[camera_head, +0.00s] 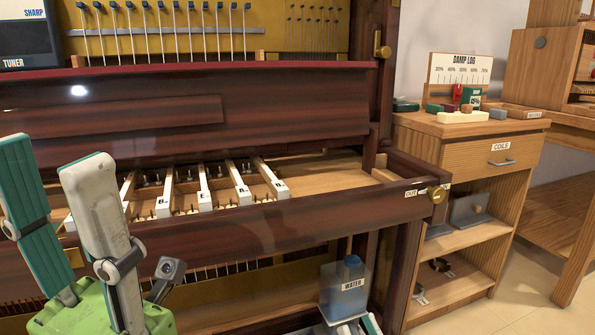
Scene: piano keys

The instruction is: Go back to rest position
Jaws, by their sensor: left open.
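The piano (250,222) has a dark red-brown wooden case. Several white-fronted keys (241,190) with letters sit in its open key bed, with gaps between them. My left gripper (48,158) is at the lower left, in front of the piano. Its two long fingers, one teal and one pale, point up and stand apart, with nothing visible between them. They hide the left end of the key bed. Only small white and teal tips of my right gripper (358,326) show at the bottom edge, just below the water container. Its jaw opening is unclear.
A blue bottle labelled WATER (352,271) stands low in front of the piano. A wooden cabinet (470,130) with a COILS drawer is at the right, bearing a DAMP LOG card (460,70) and small blocks.

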